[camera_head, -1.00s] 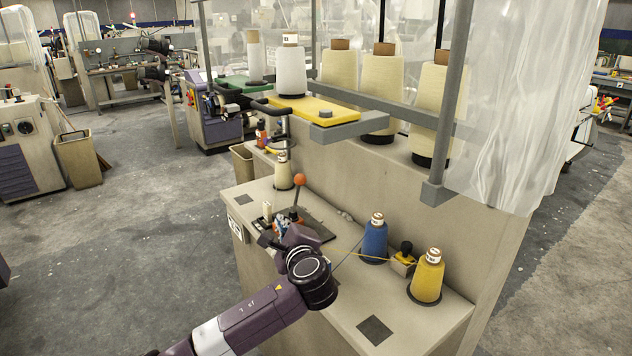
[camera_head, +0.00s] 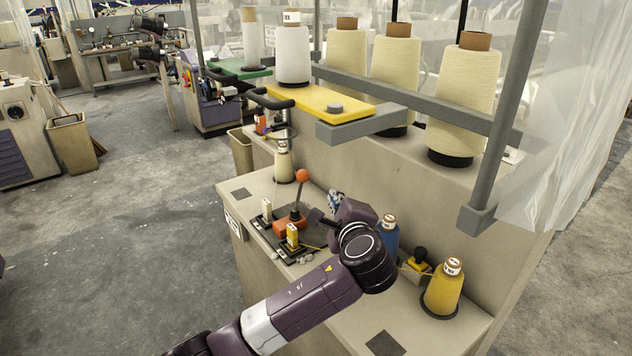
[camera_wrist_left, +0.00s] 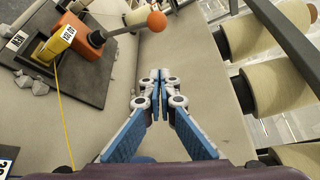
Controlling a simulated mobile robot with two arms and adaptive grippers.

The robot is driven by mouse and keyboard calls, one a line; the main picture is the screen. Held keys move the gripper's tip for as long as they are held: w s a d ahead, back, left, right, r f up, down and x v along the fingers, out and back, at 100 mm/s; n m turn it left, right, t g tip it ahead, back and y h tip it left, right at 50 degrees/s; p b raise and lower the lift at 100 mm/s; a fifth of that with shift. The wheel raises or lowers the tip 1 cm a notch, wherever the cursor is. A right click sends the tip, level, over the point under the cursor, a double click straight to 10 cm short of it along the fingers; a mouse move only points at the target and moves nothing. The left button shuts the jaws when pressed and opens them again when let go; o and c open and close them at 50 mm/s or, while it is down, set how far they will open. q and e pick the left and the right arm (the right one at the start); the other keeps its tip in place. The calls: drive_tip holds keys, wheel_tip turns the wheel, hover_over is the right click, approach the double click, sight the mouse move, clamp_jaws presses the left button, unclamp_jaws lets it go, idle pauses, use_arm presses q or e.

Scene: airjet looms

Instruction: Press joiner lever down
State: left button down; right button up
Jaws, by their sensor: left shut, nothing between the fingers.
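The joiner lever has an orange ball knob (camera_head: 302,175) on a grey shaft (camera_head: 296,206). It rises from an orange joiner body (camera_head: 290,223) on a dark plate on the bench. It stands up, slightly tilted. My left gripper (camera_head: 334,200) is just right of the lever in the head view, with no contact visible. In the left wrist view, its shut, empty fingertips (camera_wrist_left: 159,76) lie below the knob (camera_wrist_left: 156,20) in the picture, apart from it. The lever shaft and joiner body (camera_wrist_left: 76,36) show at upper left there. My right gripper is out of view.
A yellow labelled piece (camera_head: 292,236) with a yellow thread and a cream piece (camera_head: 267,209) stand by the joiner. Blue (camera_head: 390,236) and yellow (camera_head: 443,289) spools stand right of my arm. A yellow shelf (camera_head: 318,107) overhangs behind. Large cones line the back ledge.

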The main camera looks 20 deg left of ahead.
use_arm(q)
drive_tip(key=p+x, duration=0.2)
drive_tip(key=x, duration=0.9)
drive_tip(key=s+a+r+p, duration=0.1)
drive_tip(key=s+a+p, duration=0.1)
drive_tip(key=s, duration=0.1)
drive_tip(key=shift+a+r+p, duration=0.3)
drive_tip(key=shift+r+p, duration=0.1)
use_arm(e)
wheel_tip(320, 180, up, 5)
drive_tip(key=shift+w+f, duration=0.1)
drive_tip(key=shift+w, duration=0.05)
use_arm(q)
drive_tip(key=shift+w, duration=0.1)
drive_tip(key=shift+a, duration=0.1)
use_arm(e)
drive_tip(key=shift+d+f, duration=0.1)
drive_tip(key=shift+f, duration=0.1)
